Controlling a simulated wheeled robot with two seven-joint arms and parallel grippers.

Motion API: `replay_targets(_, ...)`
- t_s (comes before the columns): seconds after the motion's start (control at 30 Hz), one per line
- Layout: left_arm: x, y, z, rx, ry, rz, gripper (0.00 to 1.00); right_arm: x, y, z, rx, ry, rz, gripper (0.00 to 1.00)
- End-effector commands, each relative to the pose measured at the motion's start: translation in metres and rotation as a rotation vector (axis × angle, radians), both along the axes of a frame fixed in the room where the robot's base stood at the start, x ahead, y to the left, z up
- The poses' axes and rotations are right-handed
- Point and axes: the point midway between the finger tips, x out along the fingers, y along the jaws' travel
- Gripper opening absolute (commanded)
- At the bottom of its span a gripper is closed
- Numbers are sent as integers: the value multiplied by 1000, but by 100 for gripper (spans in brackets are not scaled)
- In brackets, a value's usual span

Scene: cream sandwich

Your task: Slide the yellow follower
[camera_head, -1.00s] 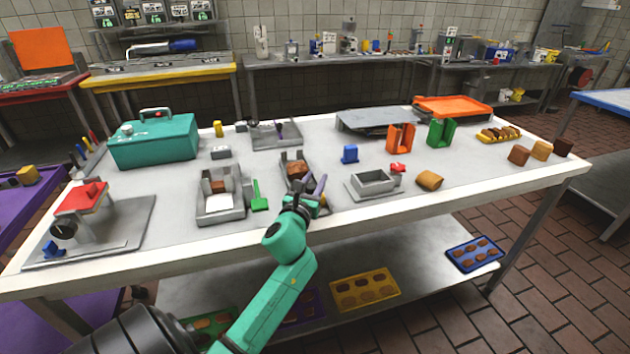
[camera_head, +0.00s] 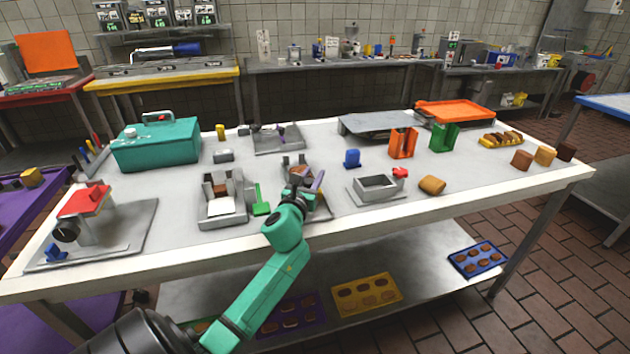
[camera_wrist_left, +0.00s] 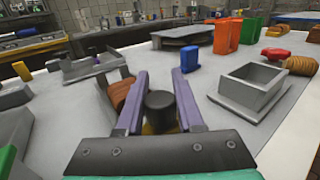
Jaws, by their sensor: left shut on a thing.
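My left gripper (camera_head: 308,184), with lavender fingers, is over a narrow grey channel fixture (camera_head: 324,210) near the table's front middle. In the left wrist view its fingers (camera_wrist_left: 158,88) stand on either side of a black round knob (camera_wrist_left: 160,106). A little yellow (camera_wrist_left: 148,129) shows just below the knob, which I take for the yellow follower; most of it is hidden by the knob and gripper. The gripper is shut on this knobbed piece. Brown biscuits (camera_wrist_left: 120,94) lie in the channel just beyond the left finger. My right gripper is not in view.
A grey fixture with a white block (camera_head: 221,206) and a green piece (camera_head: 260,200) stand left of the channel. A grey square frame (camera_head: 376,187) and a blue block (camera_head: 352,158) stand to the right. A teal box (camera_head: 155,145) is at the back left.

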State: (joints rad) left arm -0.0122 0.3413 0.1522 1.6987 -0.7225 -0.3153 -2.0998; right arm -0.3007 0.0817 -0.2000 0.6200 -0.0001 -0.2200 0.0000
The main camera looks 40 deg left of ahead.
Motion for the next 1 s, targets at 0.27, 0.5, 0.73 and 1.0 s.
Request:
replay_targets(0.27, 0, 0, -2, -4, 3, 1, 67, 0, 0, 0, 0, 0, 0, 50)
replay_targets(0.5, 0, -1, -2, -3, 2, 0, 67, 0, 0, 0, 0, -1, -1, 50)
replay_targets(0.73, -5, -3, -2, -3, 2, -1, 67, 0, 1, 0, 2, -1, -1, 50)
replay_targets(1.0, -47, -19, -4, -4, 5, -2, 67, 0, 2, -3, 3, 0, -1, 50)
